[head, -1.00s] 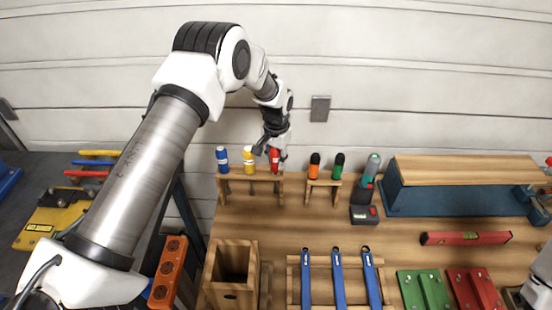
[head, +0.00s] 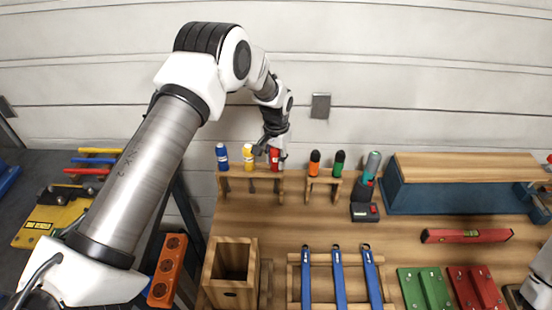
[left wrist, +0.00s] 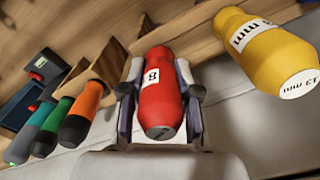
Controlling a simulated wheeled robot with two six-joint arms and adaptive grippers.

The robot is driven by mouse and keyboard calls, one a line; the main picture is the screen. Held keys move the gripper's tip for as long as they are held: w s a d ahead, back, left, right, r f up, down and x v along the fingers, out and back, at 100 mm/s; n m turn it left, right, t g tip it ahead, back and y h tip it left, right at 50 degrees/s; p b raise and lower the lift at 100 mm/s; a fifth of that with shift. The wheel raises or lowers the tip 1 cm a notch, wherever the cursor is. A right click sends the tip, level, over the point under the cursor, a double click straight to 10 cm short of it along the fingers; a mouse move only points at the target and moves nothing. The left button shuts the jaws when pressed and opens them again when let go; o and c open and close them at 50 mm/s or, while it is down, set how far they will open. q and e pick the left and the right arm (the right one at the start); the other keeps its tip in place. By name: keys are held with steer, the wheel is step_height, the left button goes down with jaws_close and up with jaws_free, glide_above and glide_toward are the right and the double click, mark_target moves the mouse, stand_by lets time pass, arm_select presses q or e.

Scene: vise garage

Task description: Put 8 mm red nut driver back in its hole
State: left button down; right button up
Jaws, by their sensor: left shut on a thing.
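The red nut driver (head: 274,158), marked 8, stands upright at the right end of the left wooden rack (head: 235,174). My left gripper (head: 270,151) is shut on its red handle, with one finger on each side. In the left wrist view the red handle (left wrist: 161,95) lies between the fingers (left wrist: 160,100), its far end against the wooden rack. The handle is about level with its neighbours. The hole is hidden by the handle, and I cannot tell whether it is fully seated.
A yellow nut driver (head: 248,157), marked 13 mm, stands close to the left of the red one, with a blue one (head: 222,156) beyond. Orange (head: 314,162) and green (head: 338,163) handles stand in a second rack. The wall is close behind.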

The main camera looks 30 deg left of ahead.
arm_select(q)
steer(key=c, duration=0.8)
jaws_free()
steer(key=shift+o, duration=0.2)
steer(key=o, duration=0.3)
steer(key=shift+r+p, duration=2.35)
steer(key=shift+r, duration=1.25)
steer(key=shift+f, duration=0.15)
